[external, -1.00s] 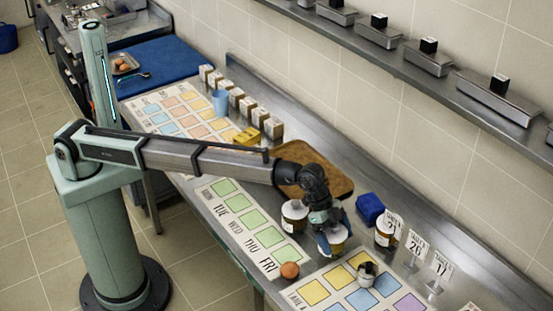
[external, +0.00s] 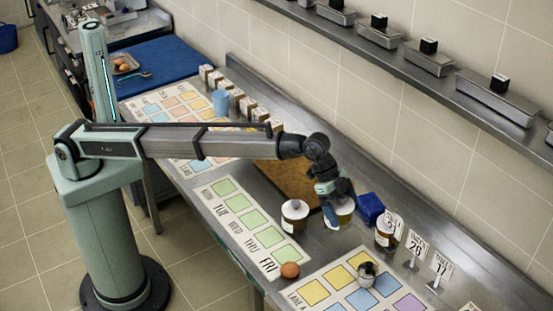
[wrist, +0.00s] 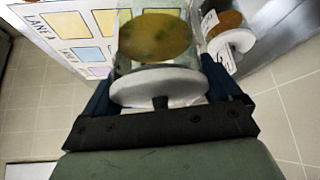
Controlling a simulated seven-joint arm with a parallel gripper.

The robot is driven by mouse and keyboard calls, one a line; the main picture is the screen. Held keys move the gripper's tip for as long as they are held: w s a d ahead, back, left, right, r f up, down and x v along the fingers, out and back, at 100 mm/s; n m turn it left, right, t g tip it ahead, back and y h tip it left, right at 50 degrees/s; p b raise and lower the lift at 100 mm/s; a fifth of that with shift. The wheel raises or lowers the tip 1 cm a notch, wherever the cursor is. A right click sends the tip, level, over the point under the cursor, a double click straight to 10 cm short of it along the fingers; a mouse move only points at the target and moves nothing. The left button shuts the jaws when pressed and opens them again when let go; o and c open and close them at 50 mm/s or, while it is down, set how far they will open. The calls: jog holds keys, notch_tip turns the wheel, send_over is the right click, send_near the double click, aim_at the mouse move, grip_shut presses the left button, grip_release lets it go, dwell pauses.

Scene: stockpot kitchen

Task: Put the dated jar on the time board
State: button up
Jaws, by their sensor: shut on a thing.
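My gripper (external: 335,207) is shut on a white-lidded jar (external: 342,216) and holds it up over the steel counter. In the wrist view the held jar (wrist: 158,40) shows greenish-yellow contents and a knobbed lid between the fingers; I cannot read a date on it. A second white-lidded jar (external: 295,217) stands just left of it, and a third jar (external: 384,236) stands to its right. A board with green squares (external: 250,233) is marked with weekdays. Another board (external: 333,290) has yellow, blue and purple squares and reads "LANE A". Which is the time board is unclear.
A brown tray (external: 280,178) lies behind the jars. A blue box (external: 370,207) and number signs (external: 415,245) stand to the right. A brown round item (external: 289,270) sits by FRI, and a small metal cup (external: 367,271) is on the lane board.

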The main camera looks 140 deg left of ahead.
jog(key=s+a+r+n+y, duration=0.1)
jog(key=s+a+r+n, duration=0.2)
jog(key=s+a, duration=1.4)
jog(key=s+a+n+g+y, duration=0.1)
jog(key=s+a+n, duration=0.1)
jog(key=s, duration=1.5)
jog(key=s+a+n+g+y, duration=0.1)
jog(key=s+a+n, duration=0.15)
jog(key=s, duration=1.45)
jog(key=s+d+f+n+g+h, duration=0.15)
jog(key=s+d+n+g, duration=0.35)
jog(key=s+d+n, duration=0.65)
jog(key=s+d+f+n+g+h, duration=0.1)
jog(key=s+d+n+g+h, duration=0.1)
jog(key=s+d+n+g, duration=0.85)
jog(key=shift+s+a+f+n+t, duration=0.2)
jog(key=shift+s+f+t, duration=0.6)
jog(key=shift+f, duration=0.9)
jog(key=shift+s+a+f+n+t, duration=0.2)
jog(key=shift+s+f+t, duration=0.6)
jog(key=shift+f, duration=0.9)
jog(key=shift+s+a+f+n+t, duration=0.2)
jog(key=shift+s+f+t, duration=0.6)
jog(key=shift+f, duration=0.9)
